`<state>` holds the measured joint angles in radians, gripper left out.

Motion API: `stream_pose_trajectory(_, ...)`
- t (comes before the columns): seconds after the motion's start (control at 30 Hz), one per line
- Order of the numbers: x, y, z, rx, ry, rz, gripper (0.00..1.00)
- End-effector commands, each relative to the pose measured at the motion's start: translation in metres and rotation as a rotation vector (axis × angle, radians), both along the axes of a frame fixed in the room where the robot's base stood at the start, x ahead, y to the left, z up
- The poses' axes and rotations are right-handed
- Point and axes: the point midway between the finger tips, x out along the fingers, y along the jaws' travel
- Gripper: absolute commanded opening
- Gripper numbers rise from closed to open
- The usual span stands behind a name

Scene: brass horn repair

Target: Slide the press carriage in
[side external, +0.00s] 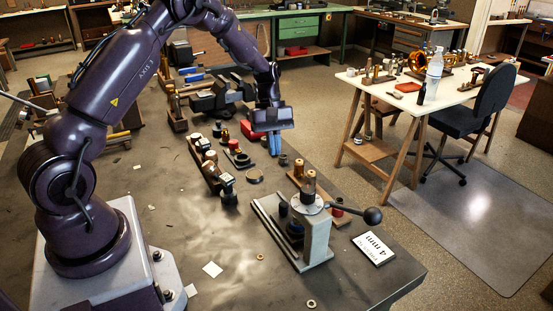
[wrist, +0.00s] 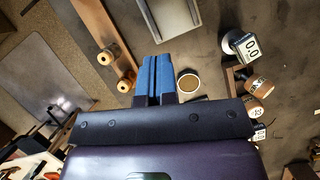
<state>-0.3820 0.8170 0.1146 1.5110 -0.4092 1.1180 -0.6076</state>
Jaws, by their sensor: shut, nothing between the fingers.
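The press (side external: 318,238) stands near the front right of the dark bench, with a grey upright body, a black ball-ended lever (side external: 371,215) and a brass-topped ram. Its flat grey bed (side external: 268,222) extends to the left. A dark part, which may be the carriage, sits on the bed beside the body, partly hidden. My gripper (side external: 273,146) is behind the press, above the bench, pointing down and apart from the press. Its blue fingers are together and empty, as the wrist view (wrist: 157,77) also shows. A grey channel-like piece (wrist: 165,18), likely the press bed, shows at that view's top.
A row of labelled cylinders (side external: 211,168) stands left of my gripper. A round dark-rimmed disc (side external: 254,177) lies between that row and the press. A white "4 mm" card (side external: 374,248) lies right of the press. Open bench top (side external: 180,235) lies at the front left.

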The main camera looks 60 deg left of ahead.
Motion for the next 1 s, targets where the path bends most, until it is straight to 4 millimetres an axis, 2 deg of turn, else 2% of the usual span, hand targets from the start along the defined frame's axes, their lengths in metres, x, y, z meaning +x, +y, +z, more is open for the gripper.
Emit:
stream_pose_trajectory(0.4,-0.01,-0.032,-0.082,0.0,0.003,-0.006,0.0)
stream_pose_trajectory(0.5,-0.013,-0.05,-0.077,0.002,-0.002,-0.008,0.0)
stream_pose_trajectory(0.67,-0.017,-0.065,-0.077,0.002,-0.002,-0.008,0.0)
stream_pose_trajectory(1.0,-0.019,-0.069,-0.077,0.002,-0.002,-0.006,0.0)
